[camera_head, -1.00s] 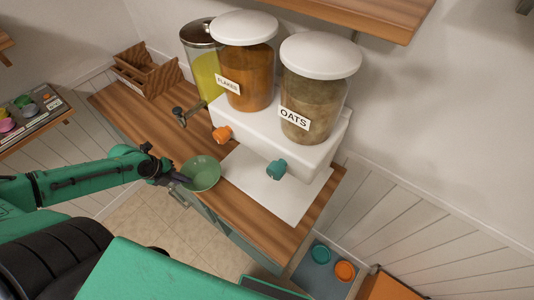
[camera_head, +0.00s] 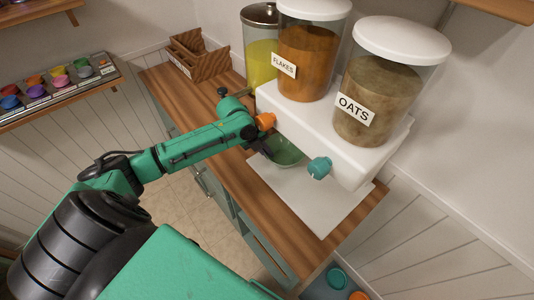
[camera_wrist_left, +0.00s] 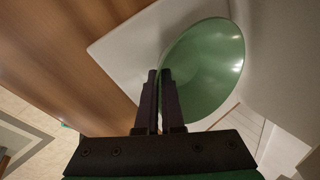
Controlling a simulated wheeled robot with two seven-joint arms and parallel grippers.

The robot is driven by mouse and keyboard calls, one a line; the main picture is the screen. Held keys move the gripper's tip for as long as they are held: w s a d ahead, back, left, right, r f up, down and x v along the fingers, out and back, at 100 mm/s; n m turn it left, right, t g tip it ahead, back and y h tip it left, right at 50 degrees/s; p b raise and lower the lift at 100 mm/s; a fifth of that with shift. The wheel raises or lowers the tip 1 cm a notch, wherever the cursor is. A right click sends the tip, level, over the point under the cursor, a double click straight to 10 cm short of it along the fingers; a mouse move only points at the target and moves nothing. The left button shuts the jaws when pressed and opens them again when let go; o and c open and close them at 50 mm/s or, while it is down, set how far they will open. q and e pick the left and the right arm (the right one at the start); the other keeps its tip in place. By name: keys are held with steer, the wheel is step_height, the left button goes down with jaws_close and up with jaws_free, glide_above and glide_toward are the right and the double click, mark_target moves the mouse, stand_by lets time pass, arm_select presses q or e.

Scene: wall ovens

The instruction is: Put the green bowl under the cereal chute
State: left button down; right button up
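The green bowl (camera_head: 287,153) is over the back left part of the white sheet, close against the front of the white dispenser base (camera_head: 330,130). It lies between the orange knob (camera_head: 265,121) and the teal knob (camera_head: 319,167). My left gripper (camera_head: 265,148) is at the bowl's left rim. In the left wrist view the bowl (camera_wrist_left: 208,70) is at the upper right, and the left gripper's fingers (camera_wrist_left: 163,80) are nearly together with its rim between them. The bowl's back part is hidden below the dispenser; I cannot tell whether it touches the sheet. My right gripper is out of view.
Jars labelled FLAKES (camera_head: 307,65) and OATS (camera_head: 372,95) top the dispenser. A yellow-filled dispenser (camera_head: 260,60) and a wooden rack (camera_head: 198,58) stand farther left. The white sheet (camera_head: 318,208) is clear in front. A shelf of small coloured bowls (camera_head: 60,80) hangs at left.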

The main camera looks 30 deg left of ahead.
arm_select(q)
steer(key=shift+w+d+f+p, duration=0.1)
steer(key=shift+f+p, duration=0.2)
steer(key=shift+f, duration=0.4)
steer(key=shift+d, duration=0.1)
steer(key=c, duration=1.2)
jaws_free()
steer(key=shift+c, duration=0.2)
steer(key=shift+o, duration=0.9)
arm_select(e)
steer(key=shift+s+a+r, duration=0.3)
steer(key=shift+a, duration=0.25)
arm_select(q)
steer(key=b+v, duration=0.1)
steer(key=v, duration=1.1)
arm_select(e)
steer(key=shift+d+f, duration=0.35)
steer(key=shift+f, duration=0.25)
